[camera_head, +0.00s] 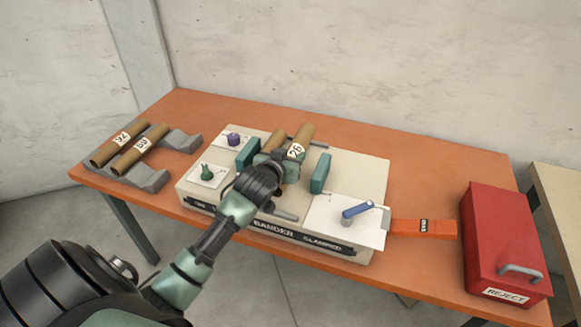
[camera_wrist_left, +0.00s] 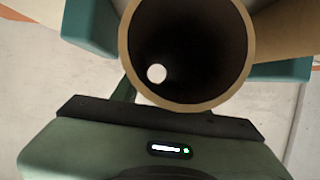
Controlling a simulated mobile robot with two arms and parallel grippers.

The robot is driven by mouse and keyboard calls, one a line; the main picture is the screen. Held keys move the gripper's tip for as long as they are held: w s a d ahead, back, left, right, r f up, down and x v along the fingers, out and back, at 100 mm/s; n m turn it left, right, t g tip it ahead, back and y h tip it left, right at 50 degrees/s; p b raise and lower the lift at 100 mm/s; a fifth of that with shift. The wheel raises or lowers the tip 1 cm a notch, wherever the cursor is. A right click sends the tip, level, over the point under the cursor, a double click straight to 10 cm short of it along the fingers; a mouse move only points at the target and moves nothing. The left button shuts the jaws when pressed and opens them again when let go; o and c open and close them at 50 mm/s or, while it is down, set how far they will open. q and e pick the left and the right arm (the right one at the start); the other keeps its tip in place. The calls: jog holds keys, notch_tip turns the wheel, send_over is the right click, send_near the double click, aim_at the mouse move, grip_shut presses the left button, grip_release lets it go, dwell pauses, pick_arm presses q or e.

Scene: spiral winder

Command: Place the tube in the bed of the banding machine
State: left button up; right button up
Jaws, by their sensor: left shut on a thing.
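The banding machine (camera_head: 362,180) is a cream block on the orange table, with two upright teal jaws (camera_head: 320,173) around its bed. My left gripper (camera_head: 285,163) is over the bed, between the jaws, and is shut on a brown tube (camera_head: 304,134) with a white number label. In the left wrist view the tube's open end (camera_wrist_left: 190,104) fills the upper middle. Another brown tube shape (camera_head: 275,141) shows just left of it. Whether the held tube touches the bed is hidden by my gripper. My right gripper is not in view.
Two labelled tubes (camera_head: 131,155) lie on a grey rack (camera_head: 147,181) at the left. The machine carries a purple knob (camera_head: 233,139), a green knob (camera_head: 207,172) and a blue lever (camera_head: 358,210). An orange strip (camera_head: 437,229) sticks out right, near a red REJECT box (camera_head: 488,225).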

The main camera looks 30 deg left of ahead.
pick_arm(q)
jog(key=shift+f, duration=2.1)
jog(key=shift+f, duration=0.1)
jog(key=o, duration=1.4)
jog(key=shift+f, duration=0.1)
jog(key=shift+r, duration=0.2)
jog(key=v, duration=1.2)
